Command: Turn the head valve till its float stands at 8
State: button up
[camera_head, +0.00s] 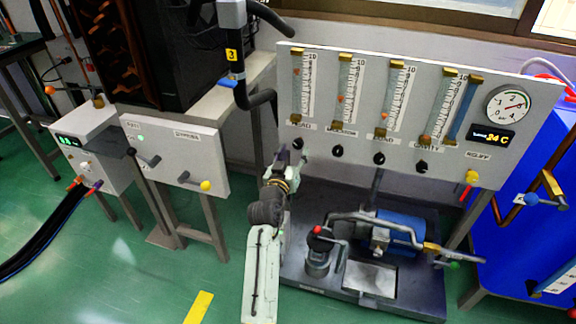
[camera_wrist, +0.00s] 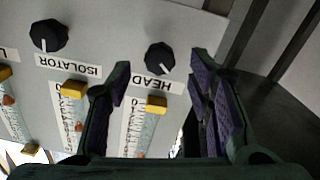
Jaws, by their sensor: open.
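The head valve (camera_head: 297,144) is a black knob at the left end of the white panel's knob row, under the leftmost flow tube (camera_head: 296,90). That tube's orange float (camera_head: 297,72) shows in its upper part; the exact reading is too small to tell. In the wrist view, which is upside down, the head valve (camera_wrist: 160,58) has a white pointer mark and the label HEAD. My gripper (camera_wrist: 160,75) is open, its purple-padded fingers on either side of the knob in the picture, with no clear contact. My gripper (camera_head: 285,160) partly overlaps the knob's surroundings in the head view.
The isolator knob (camera_wrist: 48,36) is beside the head valve; more black knobs, such as the cavity knob (camera_head: 421,167), follow to the right. A pump base (camera_head: 410,295) with a blue motor (camera_head: 400,232) stands below the panel. A grey box (camera_head: 175,155) with levers is left.

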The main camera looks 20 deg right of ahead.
jog(key=v, duration=0.7)
jog(key=shift+s+a, duration=0.15)
jog(key=shift+s, duration=0.05)
